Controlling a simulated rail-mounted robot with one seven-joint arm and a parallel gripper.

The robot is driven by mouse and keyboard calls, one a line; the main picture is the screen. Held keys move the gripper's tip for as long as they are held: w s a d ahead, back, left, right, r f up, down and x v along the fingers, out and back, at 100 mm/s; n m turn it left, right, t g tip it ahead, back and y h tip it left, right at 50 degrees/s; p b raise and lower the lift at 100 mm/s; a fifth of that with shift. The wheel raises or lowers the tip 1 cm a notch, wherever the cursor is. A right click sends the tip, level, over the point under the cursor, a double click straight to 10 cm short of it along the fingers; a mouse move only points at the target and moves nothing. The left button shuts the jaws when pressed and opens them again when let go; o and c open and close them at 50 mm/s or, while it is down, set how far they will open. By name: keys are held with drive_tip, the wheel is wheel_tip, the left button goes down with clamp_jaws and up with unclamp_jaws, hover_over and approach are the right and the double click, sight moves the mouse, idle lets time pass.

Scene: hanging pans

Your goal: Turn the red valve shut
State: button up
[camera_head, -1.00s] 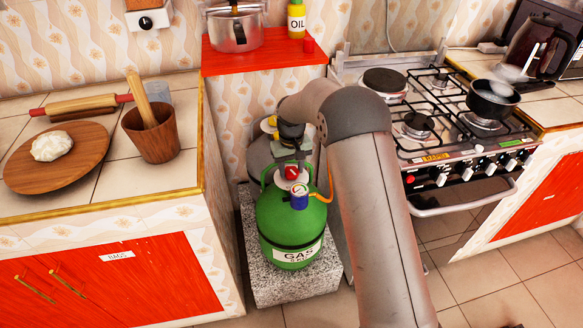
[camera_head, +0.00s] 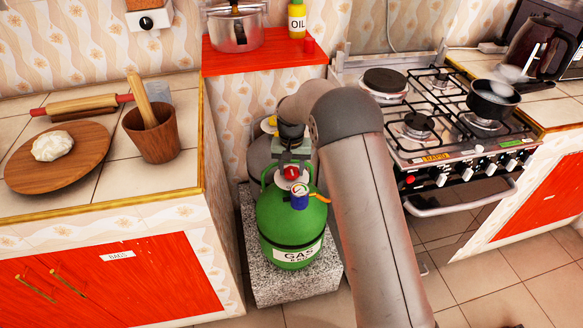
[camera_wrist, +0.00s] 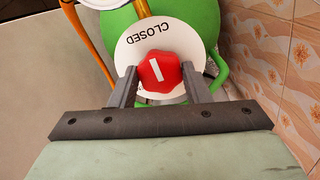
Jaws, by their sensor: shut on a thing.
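The red valve (camera_head: 291,171) sits on top of the green gas bottle (camera_head: 290,225). In the wrist view, the red valve (camera_wrist: 160,75) is a faceted knob with a white line. It stands on a round white plate (camera_wrist: 130,50) marked "CLOSED". The white line points roughly at that word. My gripper (camera_wrist: 159,68) has one finger on each side of the knob and is shut on it. In the head view, my gripper (camera_head: 291,163) comes down from above and behind the valve, and its fingers are hard to make out.
The bottle stands on a speckled stone block (camera_head: 292,288) between the left counter (camera_head: 100,207) and the stove (camera_head: 455,165). An orange hose (camera_wrist: 92,45) runs beside the valve plate. A patterned wall (camera_wrist: 275,70) is close on the right in the wrist view.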

sight(292, 171)
drive_tip(key=o, duration=1)
drive_tip(key=shift+r, duration=0.1)
wheel_tip(292, 171, up, 17)
drive_tip(key=p, duration=0.1)
drive_tip(key=shift+r, duration=0.2)
drive_tip(key=s+d+r+p, duration=0.2)
drive_tip(key=s+d+r, duration=0.25)
drive_tip(key=s, duration=0.25)
drive_tip(key=s+d+r+p, duration=0.2)
drive_tip(key=s+d+r, duration=0.25)
drive_tip(key=s, duration=0.25)
drive_tip(key=s+d+f+p, duration=0.1)
drive_tip(key=s+d, duration=0.3)
drive_tip(key=s, duration=0.7)
drive_tip(key=s+d+f+p, duration=0.2)
drive_tip(key=s+d+p, duration=0.1)
drive_tip(key=s, duration=0.9)
drive_tip(key=shift+d, duration=0.4)
